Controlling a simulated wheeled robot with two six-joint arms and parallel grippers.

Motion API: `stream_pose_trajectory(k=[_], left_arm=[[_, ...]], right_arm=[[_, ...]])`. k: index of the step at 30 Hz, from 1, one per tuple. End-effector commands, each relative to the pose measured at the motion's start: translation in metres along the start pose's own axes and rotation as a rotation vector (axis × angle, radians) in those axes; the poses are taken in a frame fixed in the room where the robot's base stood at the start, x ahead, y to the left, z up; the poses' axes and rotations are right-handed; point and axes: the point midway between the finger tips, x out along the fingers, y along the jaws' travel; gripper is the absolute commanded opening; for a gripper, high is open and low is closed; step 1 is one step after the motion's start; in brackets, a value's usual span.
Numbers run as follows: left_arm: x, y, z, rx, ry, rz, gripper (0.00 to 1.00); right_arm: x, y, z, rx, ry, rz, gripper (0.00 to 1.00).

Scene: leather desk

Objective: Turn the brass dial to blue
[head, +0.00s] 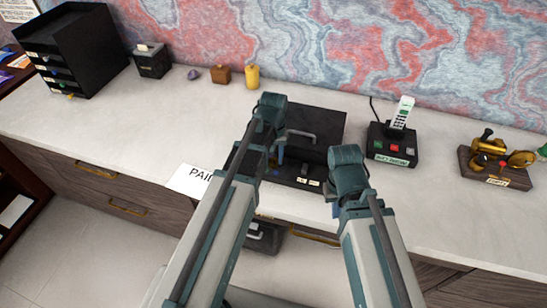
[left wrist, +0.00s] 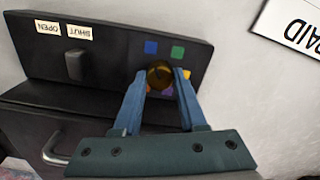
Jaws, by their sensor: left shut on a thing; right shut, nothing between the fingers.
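The brass dial (left wrist: 160,74) sits on the sloped black panel (left wrist: 115,50) of a dark box, in the left wrist view. Colour patches ring it: a blue patch (left wrist: 150,47), a green patch (left wrist: 177,52), a purple patch (left wrist: 167,91), and red and orange ones partly hidden by my fingers. My left gripper (left wrist: 161,78) is shut on the dial, one finger on each side. I cannot tell which patch the dial points to. In the head view my left gripper (head: 277,158) is over the box (head: 320,122). My right gripper (head: 335,208) is shut and empty, near the counter's front edge.
A lever switch (left wrist: 73,65) with OPEN and SHUT labels is on the same panel. A PAID card (head: 188,179) lies left of the box.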

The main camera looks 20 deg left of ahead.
Motion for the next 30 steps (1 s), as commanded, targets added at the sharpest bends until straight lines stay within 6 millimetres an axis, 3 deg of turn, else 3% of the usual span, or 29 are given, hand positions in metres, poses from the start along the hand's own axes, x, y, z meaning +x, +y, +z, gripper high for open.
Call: stream_pose_trajectory(k=[6, 7, 12, 23, 30], left_arm=[[0.000, 0.000, 0.000, -0.002, 0.000, 0.000, 0.00], [0.000, 0.000, 0.000, -0.001, 0.000, 0.000, 0.43], [0.000, 0.000, 0.000, -0.001, 0.000, 0.000, 0.71], [-0.002, 0.000, 0.000, 0.000, 0.000, 0.000, 0.71], [-0.018, 0.000, 0.000, 0.001, 0.000, 0.000, 0.71]], right_arm=[[0.000, 0.000, 0.000, 0.000, 0.000, 0.000, 0.00], [0.000, 0.000, 0.000, 0.000, 0.000, 0.000, 0.00], [0.000, 0.000, 0.000, 0.000, 0.000, 0.000, 0.00], [-0.002, 0.000, 0.000, 0.000, 0.000, 0.000, 0.00], [-0.018, 0.002, 0.001, 0.000, 0.000, 0.000, 0.00]])
